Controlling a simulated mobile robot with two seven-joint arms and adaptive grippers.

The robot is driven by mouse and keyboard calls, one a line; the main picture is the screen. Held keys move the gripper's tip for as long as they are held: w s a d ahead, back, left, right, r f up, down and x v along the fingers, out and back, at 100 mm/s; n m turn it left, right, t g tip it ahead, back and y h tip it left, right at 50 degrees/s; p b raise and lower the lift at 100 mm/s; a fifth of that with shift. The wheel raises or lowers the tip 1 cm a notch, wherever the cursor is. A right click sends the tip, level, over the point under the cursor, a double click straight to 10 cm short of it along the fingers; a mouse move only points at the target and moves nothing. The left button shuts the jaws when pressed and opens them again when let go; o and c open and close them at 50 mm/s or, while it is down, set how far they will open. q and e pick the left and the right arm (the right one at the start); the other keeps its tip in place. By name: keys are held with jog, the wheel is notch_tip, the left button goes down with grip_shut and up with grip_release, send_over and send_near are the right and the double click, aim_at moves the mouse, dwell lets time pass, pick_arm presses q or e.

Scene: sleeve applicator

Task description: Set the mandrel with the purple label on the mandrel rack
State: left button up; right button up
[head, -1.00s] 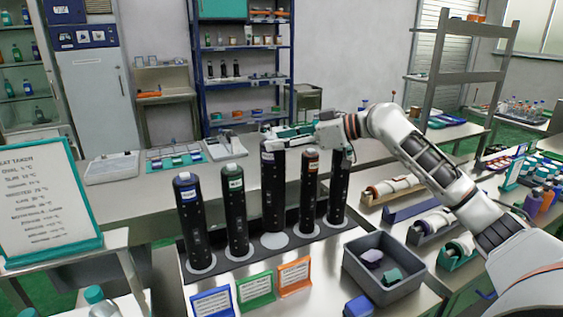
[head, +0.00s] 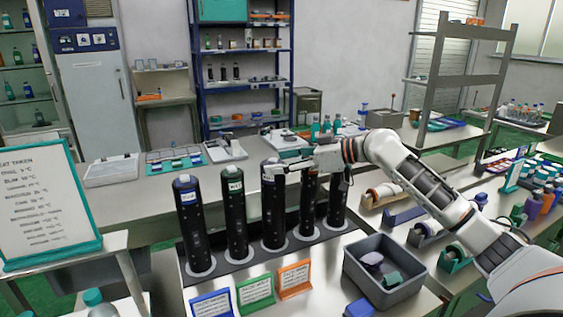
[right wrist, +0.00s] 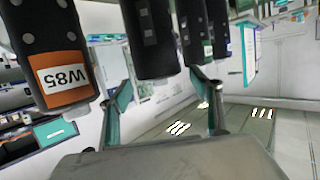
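The purple-label mandrel (head: 272,215) is a tall black cylinder. It stands upright in the middle of the row on the mandrel rack (head: 230,268), its foot at the pale ring there. My right gripper (head: 281,167) is at its top, coming from the right. The contact itself is not clear. Its label does not show there. My left gripper is out of view.
Blue-label (head: 192,225) and green-label (head: 235,215) mandrels stand to the left. An orange-label mandrel (head: 308,205) stands close on the right, beside my fingers; its W85 label (right wrist: 62,78) shows in the wrist view. A grey bin (head: 352,270) and label cards (head: 255,290) are in front.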

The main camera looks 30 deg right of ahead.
jog(key=shift+r, duration=0.1)
jog(key=b+v, duration=0.2)
jog(key=v, duration=1)
dwell(0.5)
